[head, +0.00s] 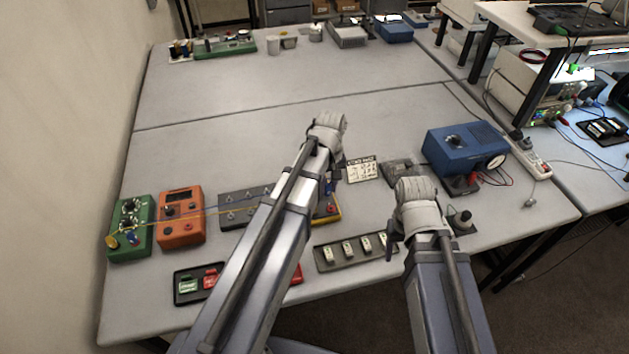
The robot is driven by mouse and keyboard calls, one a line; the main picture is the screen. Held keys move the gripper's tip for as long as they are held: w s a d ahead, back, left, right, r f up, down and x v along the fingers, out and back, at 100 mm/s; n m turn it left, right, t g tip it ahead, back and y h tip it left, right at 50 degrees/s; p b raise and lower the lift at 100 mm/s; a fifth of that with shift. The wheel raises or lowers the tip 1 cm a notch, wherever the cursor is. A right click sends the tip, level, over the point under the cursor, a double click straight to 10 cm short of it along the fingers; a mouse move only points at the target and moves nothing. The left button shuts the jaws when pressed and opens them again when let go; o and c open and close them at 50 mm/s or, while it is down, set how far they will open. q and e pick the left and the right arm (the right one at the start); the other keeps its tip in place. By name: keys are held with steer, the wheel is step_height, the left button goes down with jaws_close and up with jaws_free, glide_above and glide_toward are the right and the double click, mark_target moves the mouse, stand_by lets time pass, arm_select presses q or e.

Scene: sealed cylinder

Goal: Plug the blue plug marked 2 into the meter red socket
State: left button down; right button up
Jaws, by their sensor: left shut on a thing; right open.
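My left gripper (333,178) is mostly hidden by its own arm and wrist. It is shut on a small blue thing (329,188), which looks like the blue plug; no mark is readable. Just below it in the picture is the yellow-edged meter (336,217), largely covered by my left arm. A red spot (331,209) on the meter looks like its red socket. The blue thing appears just above the meter; I cannot tell whether they touch. My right gripper (393,238) is open and empty, right of the tray of pale blocks.
Green (131,228) and orange (181,216) boxes stand at left, beside a grey switch box (235,207). A thin yellow cable runs across them. A dark tray (325,264) holds several pale blocks. A blue power unit (465,145) stands at right.

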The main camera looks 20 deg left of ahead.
arm_select(q)
steer(key=shift+d, duration=0.75)
steer(key=shift+f, duration=0.15)
step_height(320, 180, down, 6)
steer(key=b, duration=0.5)
steer(key=shift+r+b, duration=0.25)
steer(key=shift+b, duration=0.15)
steer(key=shift+f+b, duration=0.3)
stand_by(1.3)
steer(key=c, duration=0.6)
jaws_free()
steer(key=shift+r, duration=0.1)
